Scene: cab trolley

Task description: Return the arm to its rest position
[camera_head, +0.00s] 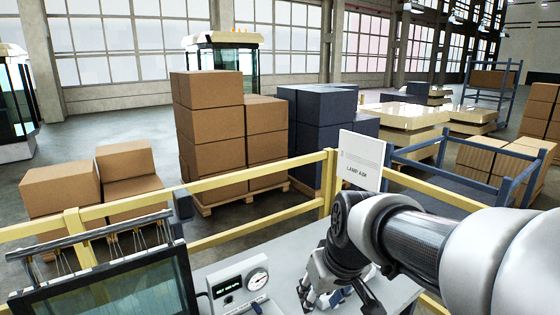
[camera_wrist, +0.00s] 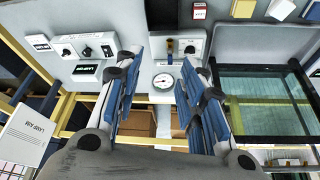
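My arm reaches in from the right of the head view and bends down over a grey worktop (camera_head: 290,253). My gripper (camera_head: 338,297) hangs low over the worktop, partly cut off by the bottom edge. In the wrist view my gripper (camera_wrist: 163,60) has its two blue-padded fingers spread apart. Nothing shows held between them. Beyond the gap are a round gauge (camera_wrist: 163,82) and a small grey box with a lever (camera_wrist: 179,47).
A yellow rail (camera_head: 255,180) with a white sign (camera_head: 361,160) runs behind the worktop. A dark glass-like panel (camera_head: 115,285) and a gauge box (camera_head: 240,285) stand left of my gripper. Stacked cartons (camera_head: 210,120) stand beyond the rail. Open floor lies farther back.

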